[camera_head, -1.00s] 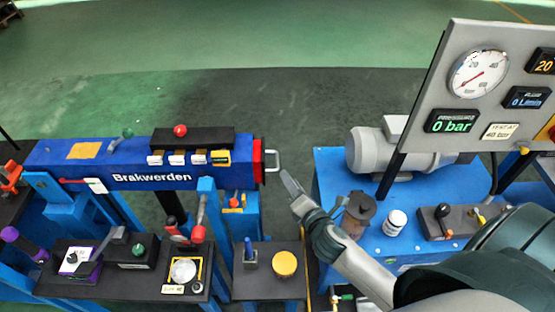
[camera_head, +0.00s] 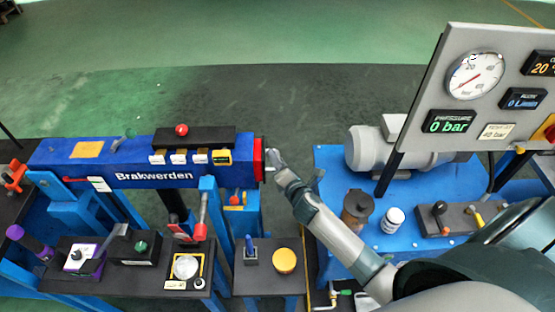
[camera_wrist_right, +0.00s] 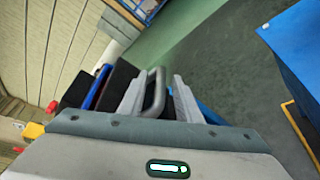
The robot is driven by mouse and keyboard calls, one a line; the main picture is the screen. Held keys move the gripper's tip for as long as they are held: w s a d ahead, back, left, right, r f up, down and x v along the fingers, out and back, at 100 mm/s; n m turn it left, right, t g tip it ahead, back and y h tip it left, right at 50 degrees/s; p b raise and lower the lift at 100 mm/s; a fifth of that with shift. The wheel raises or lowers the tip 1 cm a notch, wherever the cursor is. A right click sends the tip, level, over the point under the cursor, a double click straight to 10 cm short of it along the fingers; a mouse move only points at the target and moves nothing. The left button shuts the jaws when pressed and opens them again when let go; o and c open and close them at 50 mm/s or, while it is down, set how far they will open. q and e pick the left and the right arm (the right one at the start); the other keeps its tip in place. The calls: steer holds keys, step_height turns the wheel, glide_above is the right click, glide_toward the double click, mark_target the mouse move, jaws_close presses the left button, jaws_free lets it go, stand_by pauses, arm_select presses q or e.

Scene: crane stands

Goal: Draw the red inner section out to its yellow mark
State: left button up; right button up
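The red inner section (camera_head: 258,160) shows as a short red end at the right end of the blue boom (camera_head: 130,170) marked "Brakwerden". No yellow mark shows on it. Its grey loop handle is mostly hidden by my right gripper (camera_head: 272,158) in the head view. In the right wrist view the handle (camera_wrist_right: 153,92) stands between the two open fingers of my right gripper (camera_wrist_right: 155,98), with a gap beside the right finger. My left gripper is not in view.
A black bench with a yellow round knob (camera_head: 284,260) stands below the boom end. A blue pump table (camera_head: 330,185) with a grey motor (camera_head: 375,150) is to the right. The gauge panel (camera_head: 500,75) reads 0 bar. Green floor is clear behind.

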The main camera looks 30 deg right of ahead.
jaws_close()
steer(key=s+d, duration=0.4)
steer(key=d, duration=0.5)
steer(key=shift+s+d+p, duration=0.4)
jaws_free()
steer(key=shift+a, duration=0.1)
steer(key=shift+w, duration=0.15)
steer(key=shift+a, duration=0.15)
steer(key=b+v, duration=0.4)
steer(key=v, duration=1.3)
